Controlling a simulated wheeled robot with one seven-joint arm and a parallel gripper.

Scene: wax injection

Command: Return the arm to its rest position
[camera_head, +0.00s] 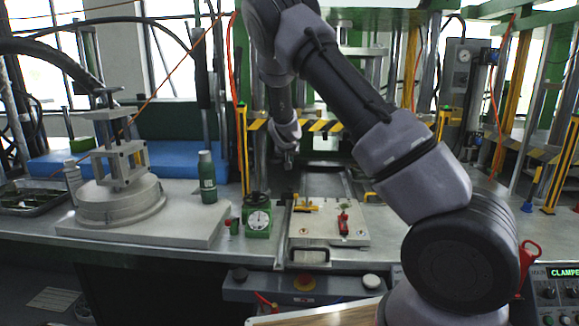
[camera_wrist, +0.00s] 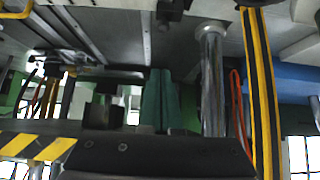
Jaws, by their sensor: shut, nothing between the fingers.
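My arm rises from the lower right of the head view, bends at the top, and hangs down in the middle. My gripper (camera_head: 290,158) is at its lower end, small in the picture, above the back of the work plate (camera_head: 325,238). It is shut and nothing shows in it. The wrist view shows a dark part of my arm's end across the bottom; the fingertips are hard to make out there. The wrist view looks towards a steel column (camera_wrist: 212,80) and a yellow-black striped post (camera_wrist: 262,90), and the picture appears turned over.
A green dial gauge (camera_head: 258,216) stands left of the plate, with a green bottle (camera_head: 207,178) behind it. A round grey fixture (camera_head: 120,195) is at the left. A striped bar (camera_head: 318,125) crosses behind my gripper. A control panel (camera_head: 558,296) is at the lower right.

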